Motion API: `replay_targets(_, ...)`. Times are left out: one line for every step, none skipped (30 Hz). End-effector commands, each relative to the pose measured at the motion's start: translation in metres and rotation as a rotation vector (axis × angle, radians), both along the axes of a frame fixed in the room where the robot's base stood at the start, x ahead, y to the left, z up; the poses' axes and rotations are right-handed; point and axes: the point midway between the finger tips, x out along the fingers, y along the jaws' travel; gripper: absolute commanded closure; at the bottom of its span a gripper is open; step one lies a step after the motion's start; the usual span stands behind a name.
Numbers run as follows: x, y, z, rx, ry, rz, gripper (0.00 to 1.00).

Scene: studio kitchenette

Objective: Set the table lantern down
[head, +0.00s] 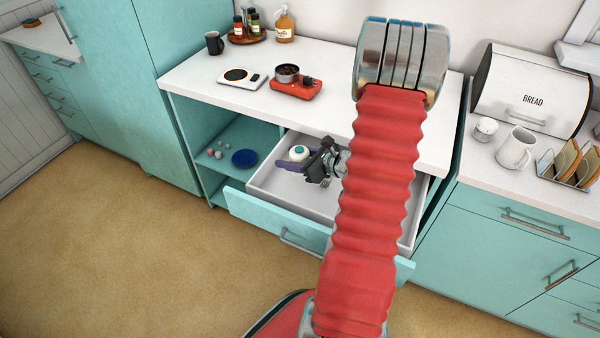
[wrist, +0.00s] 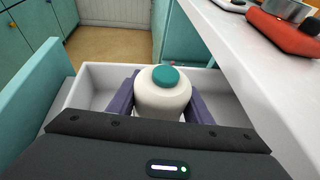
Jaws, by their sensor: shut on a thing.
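The table lantern, a rounded white body with a teal cap (wrist: 165,76), sits between the two purple fingers of my gripper (wrist: 160,102) in the wrist view. My gripper is shut on it from both sides. In the head view the lantern (head: 299,152) shows at the left part of the open drawer (head: 262,182), with my gripper reaching in from the right. The lantern looks upright. Its lower part is hidden by my gripper in the wrist view, and I cannot tell whether it touches the drawer floor.
The white counter (head: 215,88) overhangs the drawer's back. It bears a red stove (head: 296,90) with a pot, a white scale (head: 241,77) and a dark mug (head: 214,43). A blue plate (head: 244,158) lies on the open shelf left of the drawer. My arm hides the drawer's right part.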

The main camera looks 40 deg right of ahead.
Motion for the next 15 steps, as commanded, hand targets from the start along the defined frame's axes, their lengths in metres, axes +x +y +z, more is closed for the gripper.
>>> replay_targets(0.0, 0.0, -0.008, 0.003, 0.002, 0.001, 0.84)
replay_targets(0.0, 0.0, -0.012, 0.003, 0.002, 0.0, 0.84)
replay_targets(0.0, 0.0, -0.016, 0.002, 0.001, 0.0, 0.84)
replay_targets(0.0, 0.0, -0.019, 0.002, 0.0, -0.001, 0.84)
replay_targets(0.0, 0.0, -0.02, 0.001, 0.0, 0.0, 0.84)
replay_targets(0.0, 0.0, -0.022, 0.001, 0.0, 0.0, 0.84)
replay_targets(0.0, 0.0, -0.023, 0.0, 0.0, 0.0, 0.84)
replay_targets(0.0, 0.0, -0.024, -0.001, -0.001, 0.0, 0.84)
replay_targets(0.0, 0.0, -0.024, -0.001, -0.001, 0.0, 0.84)
replay_targets(0.0, 0.0, -0.024, -0.001, -0.001, -0.001, 0.84)
replay_targets(0.0, 0.0, -0.024, -0.001, -0.001, -0.001, 0.84)
replay_targets(0.0, 0.0, -0.024, -0.001, -0.001, -0.001, 0.84)
replay_targets(0.0, 0.0, -0.024, -0.001, -0.001, -0.001, 0.84)
replay_targets(0.0, 0.0, -0.024, -0.001, -0.001, 0.0, 0.84)
replay_targets(0.0, 0.0, -0.024, -0.001, -0.001, 0.0, 0.84)
